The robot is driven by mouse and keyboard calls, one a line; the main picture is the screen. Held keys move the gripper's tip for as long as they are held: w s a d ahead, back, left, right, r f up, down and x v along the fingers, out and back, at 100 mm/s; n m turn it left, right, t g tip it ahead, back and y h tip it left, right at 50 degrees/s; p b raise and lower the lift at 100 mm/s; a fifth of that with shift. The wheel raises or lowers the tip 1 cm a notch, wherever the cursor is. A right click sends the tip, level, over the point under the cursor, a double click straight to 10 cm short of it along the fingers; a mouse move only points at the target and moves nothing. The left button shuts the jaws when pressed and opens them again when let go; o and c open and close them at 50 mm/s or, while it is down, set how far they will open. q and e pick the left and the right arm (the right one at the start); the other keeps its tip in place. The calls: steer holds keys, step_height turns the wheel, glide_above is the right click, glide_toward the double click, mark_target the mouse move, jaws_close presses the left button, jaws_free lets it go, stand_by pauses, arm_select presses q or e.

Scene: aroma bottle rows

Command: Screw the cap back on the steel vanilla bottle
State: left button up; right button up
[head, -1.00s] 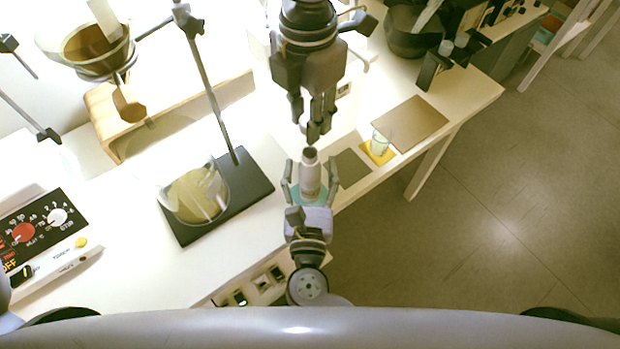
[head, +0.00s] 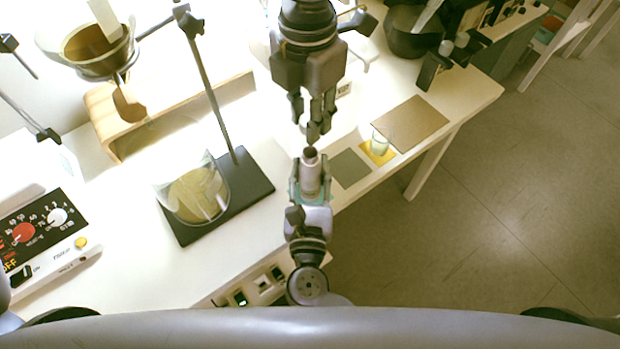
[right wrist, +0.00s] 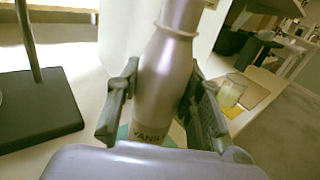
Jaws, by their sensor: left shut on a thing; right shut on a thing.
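The steel vanilla bottle (head: 311,174) stands upright, its dark open mouth facing up in the head view. In the right wrist view the bottle (right wrist: 165,78) shows a partly hidden label beginning "VAN". My right gripper (head: 310,186) is shut on the bottle's body, one finger on each side. My left gripper (head: 314,130) points down just above the bottle mouth, shut on a small dark piece, seemingly the cap (head: 312,136). The fingers hide most of it. A small gap shows between it and the mouth.
A glass beaker (head: 197,193) stands on a black stand base (head: 256,180) to the left. A small glass (head: 379,144) on a yellow mat (head: 387,157), a grey-green mat (head: 350,168) and a brown board (head: 411,122) lie right. The table edge is close by the bottle.

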mark_target(308, 147)
stand_by(0.3)
arm_select(q)
steer(key=shift+f, duration=0.1)
steer(key=shift+f, duration=2.4)
steer(key=shift+f, duration=0.9)
steer(key=shift+f, duration=0.55)
steer(key=m, duration=0.3)
steer(key=shift+m, duration=0.3)
